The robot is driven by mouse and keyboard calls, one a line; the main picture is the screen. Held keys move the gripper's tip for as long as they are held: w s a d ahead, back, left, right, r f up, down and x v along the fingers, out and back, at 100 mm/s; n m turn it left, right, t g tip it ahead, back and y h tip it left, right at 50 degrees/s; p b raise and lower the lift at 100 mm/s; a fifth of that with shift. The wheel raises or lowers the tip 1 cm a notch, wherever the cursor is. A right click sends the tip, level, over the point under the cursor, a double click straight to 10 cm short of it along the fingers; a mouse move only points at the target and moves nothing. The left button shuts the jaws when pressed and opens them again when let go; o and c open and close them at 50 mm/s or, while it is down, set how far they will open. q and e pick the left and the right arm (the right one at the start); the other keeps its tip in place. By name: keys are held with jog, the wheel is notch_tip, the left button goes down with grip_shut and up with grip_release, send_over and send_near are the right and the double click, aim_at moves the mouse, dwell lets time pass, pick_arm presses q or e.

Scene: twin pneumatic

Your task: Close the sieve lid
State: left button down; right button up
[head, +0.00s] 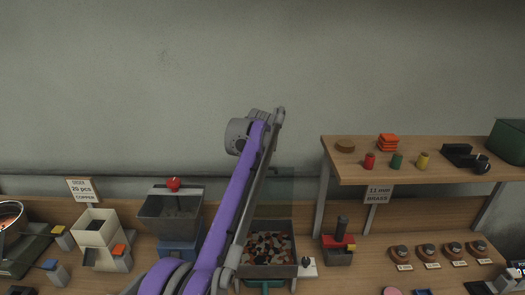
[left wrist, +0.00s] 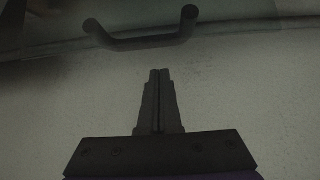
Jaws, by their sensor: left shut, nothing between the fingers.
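The sieve (head: 291,268) is an open grey box full of mixed brown, black and pale pieces in the head view. A faint see-through greenish panel (head: 284,190), seemingly its lid, stands raised behind it, partly hidden by my left arm. In the left wrist view a dark bar handle (left wrist: 142,42) is on a glassy panel (left wrist: 60,35) at the top. My left gripper (left wrist: 160,72) is shut and empty, with its fingertips just below the handle in the picture and apart from it. In the head view its fingers cannot be made out. My right gripper is not in view.
A grey hopper with a red knob (head: 172,205) stands left of my arm. A red and grey device (head: 338,245) stands right of the sieve. A wooden shelf (head: 420,174) with small coloured items is at the right. The wall (head: 130,90) is behind.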

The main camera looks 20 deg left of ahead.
pick_arm(q)
jog(key=s, duration=0.2)
jog(key=s+f+b, duration=0.1)
jog(key=shift+d, duration=0.4)
jog(key=shift+f, duration=0.1)
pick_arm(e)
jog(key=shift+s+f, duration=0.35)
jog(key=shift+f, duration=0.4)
pick_arm(q)
jog(key=shift+s, duration=0.1)
